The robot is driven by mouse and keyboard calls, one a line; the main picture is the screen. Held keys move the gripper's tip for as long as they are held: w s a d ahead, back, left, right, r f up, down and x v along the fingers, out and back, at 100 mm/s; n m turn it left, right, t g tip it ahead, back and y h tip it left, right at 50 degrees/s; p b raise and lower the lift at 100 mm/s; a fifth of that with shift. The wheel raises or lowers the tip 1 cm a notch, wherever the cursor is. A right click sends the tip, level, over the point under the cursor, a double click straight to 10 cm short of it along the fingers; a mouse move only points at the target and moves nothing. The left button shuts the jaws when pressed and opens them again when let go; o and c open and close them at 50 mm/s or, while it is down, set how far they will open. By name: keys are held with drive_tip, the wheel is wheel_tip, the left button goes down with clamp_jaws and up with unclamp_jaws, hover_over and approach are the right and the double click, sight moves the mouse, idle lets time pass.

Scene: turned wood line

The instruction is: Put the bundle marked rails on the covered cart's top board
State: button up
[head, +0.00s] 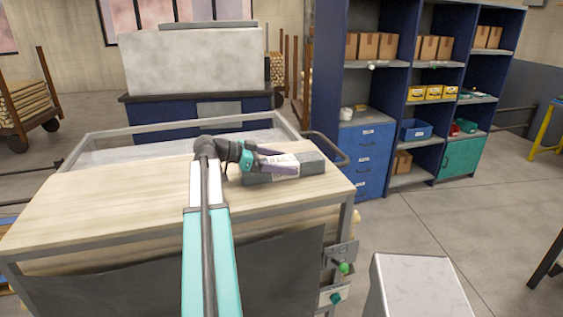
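The covered cart's pale wooden top board (110,195) fills the middle left of the head view. A dark cloth hangs below its front edge. A grey, oblong bundle (313,164) is at the right part of the board and appears to rest on it. A white patch shows between my fingers, but no marking can be read. My gripper (284,164) reaches right from my teal wrist, low over the board, with its fingers at the bundle. The fingers hide much of the bundle, and I cannot tell whether they grip it.
A grey metal rail frame (180,124) stands just behind the board. A blue shelf unit (392,95) with boxes and drawers stands at the back right. A pale block-like top (418,287) is at the front right. Open floor (470,215) lies to the right.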

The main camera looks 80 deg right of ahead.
drive_tip(key=shift+r, duration=0.15)
drive_tip(key=shift+w+a+r, duration=0.1)
drive_tip(key=shift+w+a, duration=0.05)
drive_tip(key=shift+w, duration=0.4)
drive_tip(key=b+v, duration=0.3)
drive_tip(key=v, duration=0.6)
drive_tip(key=shift+w+a+r, duration=0.15)
drive_tip(key=shift+w, duration=0.2)
drive_tip(key=shift+w+a+r, duration=0.25)
drive_tip(key=shift+w+a, duration=0.05)
drive_tip(key=shift+w, duration=0.15)
